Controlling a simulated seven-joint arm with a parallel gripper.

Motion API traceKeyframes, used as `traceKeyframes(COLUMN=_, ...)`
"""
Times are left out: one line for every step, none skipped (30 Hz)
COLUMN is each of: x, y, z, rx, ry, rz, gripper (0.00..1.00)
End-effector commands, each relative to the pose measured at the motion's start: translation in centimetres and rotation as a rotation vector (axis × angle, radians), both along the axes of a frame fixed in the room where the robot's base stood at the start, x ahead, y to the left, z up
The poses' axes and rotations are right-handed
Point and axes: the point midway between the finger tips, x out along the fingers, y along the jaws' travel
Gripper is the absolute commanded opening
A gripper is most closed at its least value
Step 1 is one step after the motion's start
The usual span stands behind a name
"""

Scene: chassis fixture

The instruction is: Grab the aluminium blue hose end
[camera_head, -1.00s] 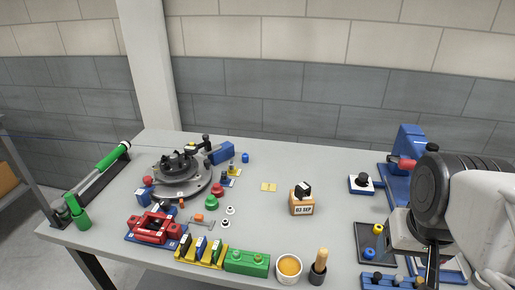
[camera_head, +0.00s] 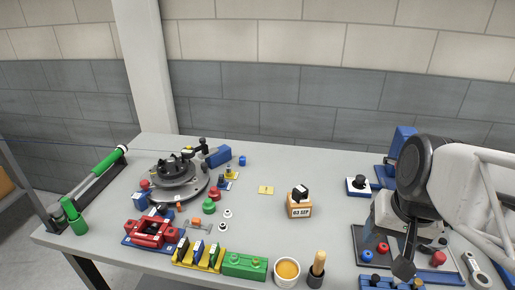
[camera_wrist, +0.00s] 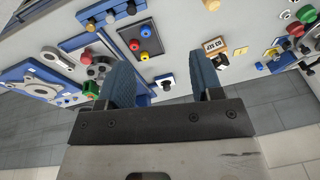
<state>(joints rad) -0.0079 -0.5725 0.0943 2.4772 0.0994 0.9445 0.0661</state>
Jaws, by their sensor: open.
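I cannot tell for sure which piece is the aluminium blue hose end. One small blue piece (camera_head: 367,254) is on the dark plate at the right of the table in the head view, beside a red piece (camera_head: 383,248). Another small blue piece (camera_head: 242,160) stands at the back, right of the round turntable. My gripper (camera_wrist: 162,78) is open, with two blue-grey fingers wide apart and nothing seen between them. In the head view my arm hangs over the right side of the table and covers part of the fixtures there.
A box marked 03 SEP (camera_head: 299,209) stands mid-table. The turntable (camera_head: 178,182), a red fixture (camera_head: 152,231) and a green block (camera_head: 244,265) are at left and front. A cup (camera_head: 287,273) stands near the front edge. The middle of the table is mostly clear.

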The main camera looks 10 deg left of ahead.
Motion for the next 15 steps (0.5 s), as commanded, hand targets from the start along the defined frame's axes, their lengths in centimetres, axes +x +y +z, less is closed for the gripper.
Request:
traceKeyframes(x=1.0, y=0.6, z=0.0, rx=0.029, ry=0.014, rz=-0.019, gripper=0.60)
traceKeyframes(x=1.6, y=1.0, z=0.0, rx=0.048, ry=0.021, rz=-0.033, gripper=0.60)
traceKeyframes(x=2.5, y=1.5, z=0.0, rx=0.075, ry=0.032, rz=-0.053, gripper=0.60)
traceKeyframes(x=3.1, y=1.9, z=0.0, rx=0.095, ry=0.041, rz=-0.068, gripper=0.60)
traceKeyframes(x=3.8, y=2.4, z=0.1, rx=0.116, ry=0.050, rz=-0.084, gripper=0.60)
traceKeyframes(x=4.7, y=3.0, z=0.0, rx=0.144, ry=0.062, rz=-0.106, gripper=0.60)
traceKeyframes(x=5.4, y=3.4, z=0.1, rx=0.164, ry=0.070, rz=-0.122, gripper=0.60)
traceKeyframes(x=6.1, y=3.8, z=0.1, rx=0.185, ry=0.080, rz=-0.137, gripper=0.60)
traceKeyframes(x=7.0, y=4.5, z=0.0, rx=0.212, ry=0.094, rz=-0.159, gripper=0.60)
traceKeyframes(x=7.7, y=4.9, z=0.0, rx=0.233, ry=0.103, rz=-0.176, gripper=0.60)
traceKeyframes(x=8.4, y=5.4, z=-0.1, rx=0.251, ry=0.114, rz=-0.191, gripper=0.60)
traceKeyframes(x=9.3, y=6.0, z=-0.1, rx=0.278, ry=0.128, rz=-0.214, gripper=0.60)
traceKeyframes(x=10.0, y=6.4, z=-0.1, rx=0.298, ry=0.138, rz=-0.231, gripper=0.60)
traceKeyframes(x=10.7, y=6.9, z=-0.2, rx=0.318, ry=0.149, rz=-0.248, gripper=0.60)
traceKeyframes(x=11.6, y=7.5, z=-0.3, rx=0.344, ry=0.164, rz=-0.272, gripper=0.60)
